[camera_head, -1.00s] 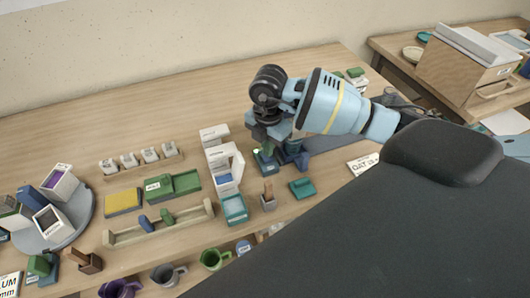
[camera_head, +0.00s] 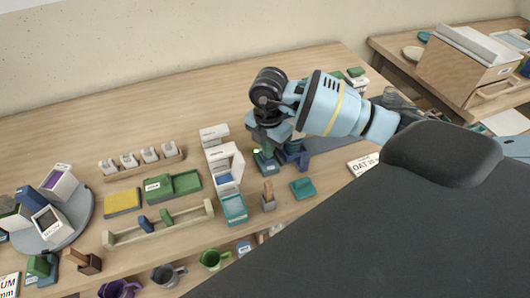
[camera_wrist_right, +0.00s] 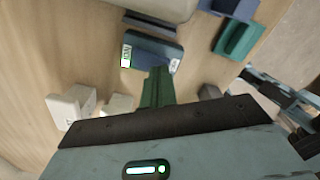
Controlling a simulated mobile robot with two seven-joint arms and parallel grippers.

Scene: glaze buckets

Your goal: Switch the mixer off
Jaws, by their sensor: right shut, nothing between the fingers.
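My right gripper (camera_head: 268,147) points down over the table, at the end of the light-blue arm. Its dark green fingers (camera_wrist_right: 157,88) are shut with nothing between them. Just beyond the fingertips in the right wrist view is a small dark blue box (camera_wrist_right: 152,47) with white labels at its ends, one apparently reading ON. In the head view this box (camera_head: 265,164) is partly hidden under the gripper. I cannot tell whether the fingers touch it. I cannot make out the mixer for certain or its switch state. My left gripper is not in view.
A white open box (camera_head: 226,164) stands close to the left of the gripper. A teal block (camera_head: 302,188) and a small wooden-handled item (camera_head: 268,197) are in front. A green tray (camera_head: 174,186) and several mugs lie farther left. The table's back left is clear.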

